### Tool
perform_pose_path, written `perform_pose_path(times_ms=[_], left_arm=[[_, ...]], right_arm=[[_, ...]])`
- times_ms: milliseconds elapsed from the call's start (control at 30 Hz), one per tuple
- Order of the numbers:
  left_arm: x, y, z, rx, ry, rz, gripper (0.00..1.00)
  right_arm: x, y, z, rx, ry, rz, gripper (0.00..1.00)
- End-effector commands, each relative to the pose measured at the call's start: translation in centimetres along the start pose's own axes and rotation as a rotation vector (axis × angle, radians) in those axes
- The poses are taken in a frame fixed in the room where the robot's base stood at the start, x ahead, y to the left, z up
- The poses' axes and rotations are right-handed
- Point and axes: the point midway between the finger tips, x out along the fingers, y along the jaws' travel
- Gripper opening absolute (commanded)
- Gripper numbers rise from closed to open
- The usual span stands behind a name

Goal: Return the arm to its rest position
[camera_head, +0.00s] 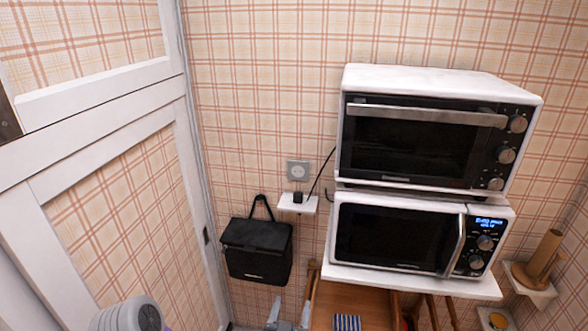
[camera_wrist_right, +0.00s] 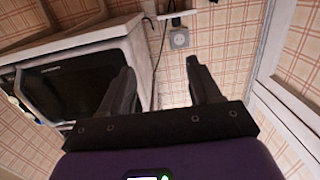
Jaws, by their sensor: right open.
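The fingers touch nothing that I can see. My left gripper is in neither view. A grey, rounded part of my own arm shows at the lower left of the head view.
A white microwave (camera_head: 395,238) stands on a shelf with a white oven (camera_head: 415,140) stacked on it. A black bag (camera_head: 257,250) hangs on the wall beside a small shelf (camera_head: 297,203) and socket (camera_head: 298,171). A white-framed door (camera_head: 110,110) is at left. A wooden holder (camera_head: 545,258) is at right.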

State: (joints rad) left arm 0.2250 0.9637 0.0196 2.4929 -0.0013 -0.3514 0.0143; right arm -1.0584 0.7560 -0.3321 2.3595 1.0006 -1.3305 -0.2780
Motion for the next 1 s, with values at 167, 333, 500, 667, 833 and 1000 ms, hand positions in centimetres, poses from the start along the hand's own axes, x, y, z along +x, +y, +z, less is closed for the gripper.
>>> perform_pose_path(times_ms=[167, 333, 500, 667, 833, 1000], left_arm=[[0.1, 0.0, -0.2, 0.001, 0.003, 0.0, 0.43], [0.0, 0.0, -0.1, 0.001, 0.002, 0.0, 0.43], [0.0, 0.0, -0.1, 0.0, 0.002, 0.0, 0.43], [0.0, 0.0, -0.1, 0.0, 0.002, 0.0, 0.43], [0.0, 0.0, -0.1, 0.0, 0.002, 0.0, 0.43], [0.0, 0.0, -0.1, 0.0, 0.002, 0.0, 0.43]], right_arm=[[1.8, 1.5, 4.4, -0.012, -0.139, -0.021, 0.63], [2.8, 3.3, 9.7, -0.011, -0.311, -0.05, 0.63], [2.2, 6.3, 17.4, 0.017, -0.583, -0.085, 0.63], [-1.0, 9.2, 24.7, 0.085, -0.889, -0.125, 0.63], [-6.4, 11.5, 30.2, 0.189, -1.192, -0.174, 0.63], [-11.2, 12.6, 32.6, 0.279, -1.401, -0.223, 0.63]])
